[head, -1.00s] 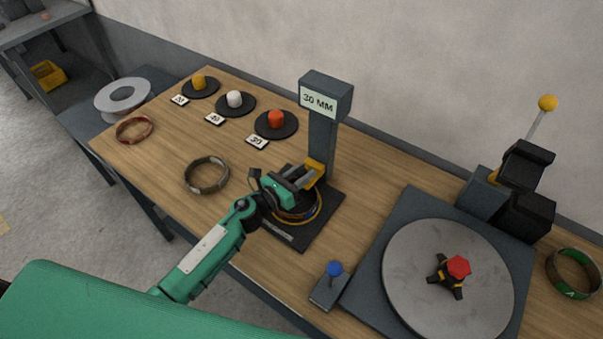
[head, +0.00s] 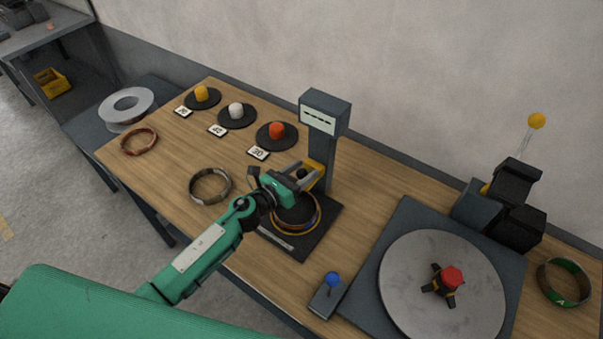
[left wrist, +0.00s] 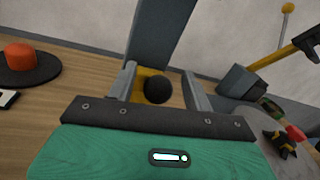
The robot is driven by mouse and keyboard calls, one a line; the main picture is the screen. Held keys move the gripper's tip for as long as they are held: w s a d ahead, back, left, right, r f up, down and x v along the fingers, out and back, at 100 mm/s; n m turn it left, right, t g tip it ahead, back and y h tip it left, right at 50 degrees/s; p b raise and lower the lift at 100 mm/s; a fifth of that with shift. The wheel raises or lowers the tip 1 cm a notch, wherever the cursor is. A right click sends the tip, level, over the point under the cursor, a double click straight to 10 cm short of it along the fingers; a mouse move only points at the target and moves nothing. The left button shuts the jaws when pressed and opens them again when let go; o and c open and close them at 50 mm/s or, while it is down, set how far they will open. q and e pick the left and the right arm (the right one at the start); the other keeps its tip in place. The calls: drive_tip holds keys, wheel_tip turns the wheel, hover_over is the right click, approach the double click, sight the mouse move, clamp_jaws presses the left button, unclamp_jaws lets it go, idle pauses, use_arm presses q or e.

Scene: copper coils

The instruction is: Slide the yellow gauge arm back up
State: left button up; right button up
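Contact with the arm cannot be made out. My right gripper is not in view.
A grey turntable (head: 410,290) with a red knob and a blue-knobbed lever (head: 332,281) stand to the right. A loose coil (head: 194,197) lies left of the gauge. Black discs with coloured pegs line the back left. Bare wood lies between them.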

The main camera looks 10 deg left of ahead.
use_arm(q)
drive_tip(key=shift+s+f, duration=0.1)
drive_tip(key=shift+f, duration=0.05)
drive_tip(key=shift+s+a+f, duration=0.15)
drive_tip(key=shift+s+a, duration=0.05)
drive_tip(key=shift+a, duration=0.05)
drive_tip(key=b+v, duration=0.4)
drive_tip(key=v, duration=0.9)
drive_tip(key=shift+b, duration=0.4)
drive_tip(key=shift+r+n, duration=0.2)
drive_tip(key=shift+n, duration=0.1)
